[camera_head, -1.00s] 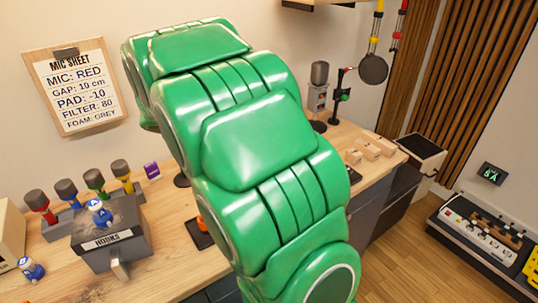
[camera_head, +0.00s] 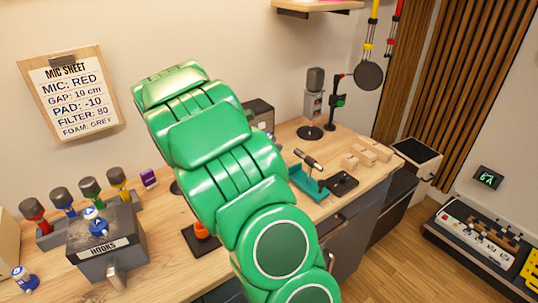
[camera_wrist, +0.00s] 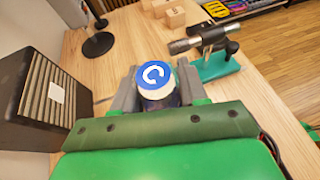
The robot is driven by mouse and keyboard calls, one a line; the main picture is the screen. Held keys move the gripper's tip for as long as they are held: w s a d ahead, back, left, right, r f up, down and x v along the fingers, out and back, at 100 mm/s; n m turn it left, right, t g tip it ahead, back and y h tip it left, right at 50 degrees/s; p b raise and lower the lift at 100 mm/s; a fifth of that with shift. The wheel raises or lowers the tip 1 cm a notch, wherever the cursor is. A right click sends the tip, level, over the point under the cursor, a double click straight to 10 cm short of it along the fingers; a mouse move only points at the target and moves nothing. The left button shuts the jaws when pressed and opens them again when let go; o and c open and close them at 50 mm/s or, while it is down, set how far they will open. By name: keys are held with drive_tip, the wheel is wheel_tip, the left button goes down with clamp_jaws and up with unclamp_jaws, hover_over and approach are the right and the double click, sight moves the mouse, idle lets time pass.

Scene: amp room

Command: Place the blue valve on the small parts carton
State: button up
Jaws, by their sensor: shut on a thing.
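In the wrist view, my gripper (camera_wrist: 157,95) is shut on a blue-topped thing, which I take for the blue valve (camera_wrist: 154,76). Its round top carries a white C-like mark, with a white rim and a darker body between the jaws. In the head view, my green arm hides the gripper and the held valve. Two similar blue and white pieces stand at the left, one on the grey HOOKS box (camera_head: 98,222) and one on the table (camera_head: 24,278). I cannot tell for certain which thing is the small parts carton.
A dark box with a ribbed front (camera_wrist: 40,100) stands left of my gripper in the wrist view. A teal stand with a dark cylinder (camera_head: 307,178) is on the right of the table, near light wooden blocks (camera_head: 365,153) and a microphone (camera_head: 314,95). Bare tabletop shows between them.

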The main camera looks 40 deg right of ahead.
drive_tip(key=shift+w+d+f, duration=0.35)
drive_tip(key=shift+w+f, duration=0.3)
drive_tip(key=shift+f, duration=0.2)
drive_tip(key=shift+w+d+f, duration=0.3)
drive_tip(key=shift+w+f, duration=0.35)
drive_tip(key=shift+f, duration=1.85)
drive_tip(key=o, duration=1.1)
drive_tip(key=v, duration=1.2)
drive_tip(key=shift+r, duration=0.1)
